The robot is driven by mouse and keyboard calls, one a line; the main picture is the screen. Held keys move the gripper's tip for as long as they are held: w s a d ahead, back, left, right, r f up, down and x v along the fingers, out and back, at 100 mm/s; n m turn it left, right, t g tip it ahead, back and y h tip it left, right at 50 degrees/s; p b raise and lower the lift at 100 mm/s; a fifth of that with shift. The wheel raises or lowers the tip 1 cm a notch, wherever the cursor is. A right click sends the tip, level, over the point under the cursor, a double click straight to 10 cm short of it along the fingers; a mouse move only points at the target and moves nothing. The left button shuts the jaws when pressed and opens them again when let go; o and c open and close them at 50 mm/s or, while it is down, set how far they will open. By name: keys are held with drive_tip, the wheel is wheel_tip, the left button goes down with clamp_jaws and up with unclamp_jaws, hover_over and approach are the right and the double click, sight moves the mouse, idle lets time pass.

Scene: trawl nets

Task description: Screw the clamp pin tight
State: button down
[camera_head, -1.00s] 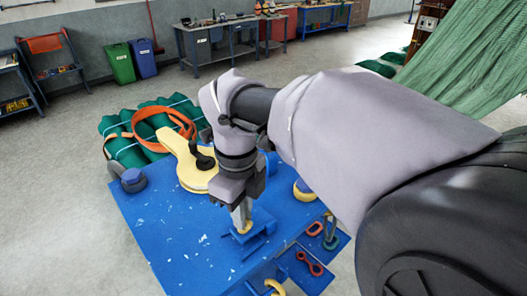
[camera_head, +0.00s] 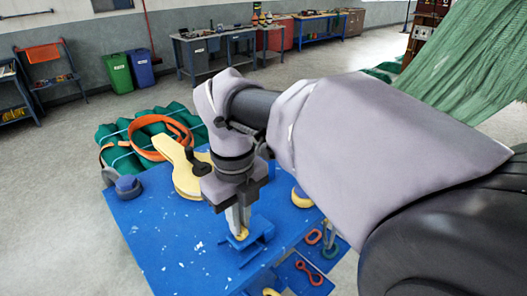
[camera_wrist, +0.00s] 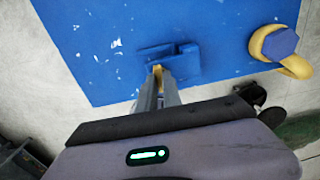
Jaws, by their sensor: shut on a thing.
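My gripper (camera_head: 239,220) points down over the blue table (camera_head: 165,235). Its fingers are shut on a small yellow piece, seemingly the clamp pin (camera_head: 242,234), at a blue clamp block (camera_head: 258,243) fixed on the table. In the wrist view the fingers (camera_wrist: 158,88) reach the yellow pin (camera_wrist: 157,69) at the edge of the blue clamp block (camera_wrist: 187,57). The fingers hide most of the pin, and its thread cannot be seen.
A yellow plate with a black knob (camera_head: 186,172) lies behind my gripper. A yellow ring (camera_head: 302,197) sits to the right. Red and green shackles (camera_head: 309,273) lie on a blue tray. A green net roll with an orange strap (camera_head: 145,130) lies behind the table.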

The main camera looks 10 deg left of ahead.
drive_tip(key=shift+w+r, duration=0.1)
drive_tip(key=c, duration=1.5)
unclamp_jaws()
wheel_tip(320, 180, up, 17)
drive_tip(key=p, duration=0.6)
drive_tip(key=shift+r, duration=0.15)
